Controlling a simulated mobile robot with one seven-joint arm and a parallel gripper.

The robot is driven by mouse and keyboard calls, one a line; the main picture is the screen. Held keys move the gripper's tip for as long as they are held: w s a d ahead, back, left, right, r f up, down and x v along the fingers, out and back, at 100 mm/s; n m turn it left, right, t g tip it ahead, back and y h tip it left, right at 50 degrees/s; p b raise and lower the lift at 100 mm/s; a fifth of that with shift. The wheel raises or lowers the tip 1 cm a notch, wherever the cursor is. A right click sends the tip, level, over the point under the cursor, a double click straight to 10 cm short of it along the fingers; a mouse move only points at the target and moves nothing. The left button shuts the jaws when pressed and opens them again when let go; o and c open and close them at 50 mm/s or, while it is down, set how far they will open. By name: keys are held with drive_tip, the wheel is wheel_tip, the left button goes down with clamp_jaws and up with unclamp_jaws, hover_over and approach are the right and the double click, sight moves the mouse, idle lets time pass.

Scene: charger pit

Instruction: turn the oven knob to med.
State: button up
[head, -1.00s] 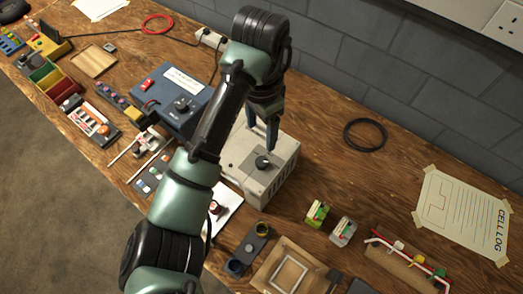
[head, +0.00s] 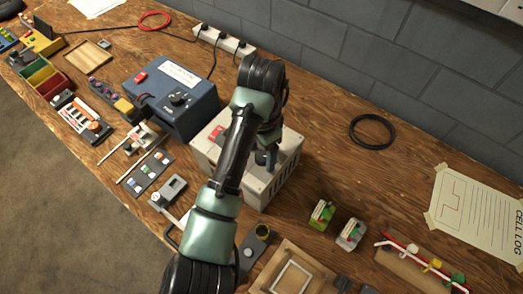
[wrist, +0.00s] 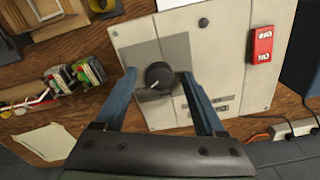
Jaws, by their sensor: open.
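The beige box (head: 255,186) stands on the bench with a control panel on top, which fills the middle of the wrist view (wrist: 225,60). A round black knob (wrist: 158,76) with a pale pointer line sits on a grey patch of this panel. My gripper (wrist: 158,75) is open, with one blue finger on each side of the knob and small gaps visible. Whether either finger touches it I cannot tell. In the head view my gripper (head: 266,158) is over the panel and hides the knob. The markings around the knob are not readable.
The panel also has a red switch (wrist: 262,45) and a small black knob (wrist: 203,22). A blue box (head: 170,95) with its own knob stands to the left. Small green and white parts (head: 321,214) lie to the right. Bench around the black ring (head: 372,132) is clear.

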clamp_jaws()
idle(0.3)
drive_tip(key=shift+r+p, duration=0.1)
drive_tip(key=shift+p, duration=0.2)
drive_tip(key=shift+s+r+n+p, duration=0.1)
drive_tip(key=shift+r+n+p, duration=0.05)
drive_tip(key=shift+n+p, duration=0.9)
drive_tip(key=n+p, duration=0.2)
drive_tip(key=p, duration=0.1)
drive_tip(key=shift+d, duration=0.1)
drive_tip(key=n+p, duration=0.3)
drive_tip(key=n, duration=0.1)
drive_tip(key=shift+f+n+p, duration=0.2)
drive_tip(key=shift+n+p, duration=1.05)
drive_tip(key=shift+n, duration=0.6)
